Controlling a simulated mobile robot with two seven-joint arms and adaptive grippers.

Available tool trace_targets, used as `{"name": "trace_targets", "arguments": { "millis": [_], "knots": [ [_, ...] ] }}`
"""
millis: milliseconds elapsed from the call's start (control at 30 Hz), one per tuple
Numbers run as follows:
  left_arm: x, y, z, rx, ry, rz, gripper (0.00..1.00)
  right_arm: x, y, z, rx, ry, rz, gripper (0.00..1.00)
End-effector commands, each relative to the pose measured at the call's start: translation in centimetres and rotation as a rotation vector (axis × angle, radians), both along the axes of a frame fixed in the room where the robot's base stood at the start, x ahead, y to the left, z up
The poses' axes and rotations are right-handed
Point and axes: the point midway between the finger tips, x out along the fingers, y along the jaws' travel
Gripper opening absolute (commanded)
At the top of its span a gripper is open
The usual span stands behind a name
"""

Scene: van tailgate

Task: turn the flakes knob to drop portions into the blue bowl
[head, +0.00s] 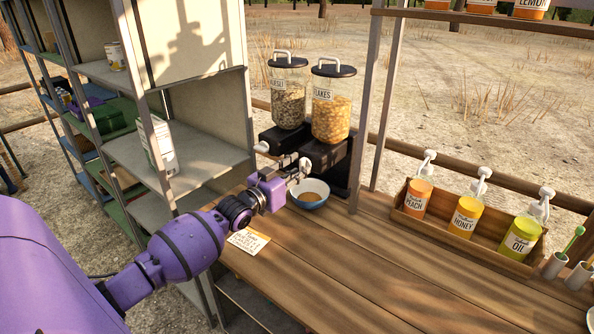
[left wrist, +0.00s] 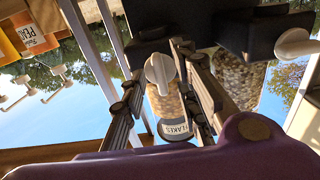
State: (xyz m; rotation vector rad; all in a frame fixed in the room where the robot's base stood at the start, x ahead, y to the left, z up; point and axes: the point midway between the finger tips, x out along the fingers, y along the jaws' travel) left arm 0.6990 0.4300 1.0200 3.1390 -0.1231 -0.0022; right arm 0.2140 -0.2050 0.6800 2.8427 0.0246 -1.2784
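The flakes dispenser (head: 332,112), a clear canister with a dark lid and golden flakes, stands on a black base at the back of the wooden table. Its white knob (left wrist: 160,72) shows between the fingers of my left gripper (left wrist: 163,88) in the left wrist view. The fingers are spread, with a gap on both sides of the knob. In the head view my left gripper (head: 291,172) is in front of the dispenser base, by the knob. The blue bowl (head: 309,204) sits below the dispenser, with something brownish inside. My right gripper is not in view.
The muesli dispenser (head: 288,100) stands left of the flakes, with its own white knob (head: 262,147). A note card (head: 248,241) lies on the table. A wooden box (head: 413,216) of pump bottles is at right. Metal shelves stand at left. The front table is clear.

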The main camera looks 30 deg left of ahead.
Motion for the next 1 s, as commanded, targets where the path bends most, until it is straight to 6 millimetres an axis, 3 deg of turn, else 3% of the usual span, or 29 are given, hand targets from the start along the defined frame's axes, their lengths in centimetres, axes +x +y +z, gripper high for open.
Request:
{"name": "trace_targets", "arguments": {
  "millis": [267, 700, 1000],
  "knots": [
    [-0.7, 0.1, 0.0, 0.000, 0.000, 0.000, 0.28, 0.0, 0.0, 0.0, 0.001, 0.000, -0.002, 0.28],
    [-9.2, 0.7, -0.1, 0.000, 0.001, 0.000, 0.28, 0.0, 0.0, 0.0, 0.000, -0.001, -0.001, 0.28],
    [-11.9, 0.9, 0.1, 0.000, -0.001, 0.000, 0.28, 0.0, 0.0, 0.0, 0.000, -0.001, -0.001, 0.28]
  ]
}}
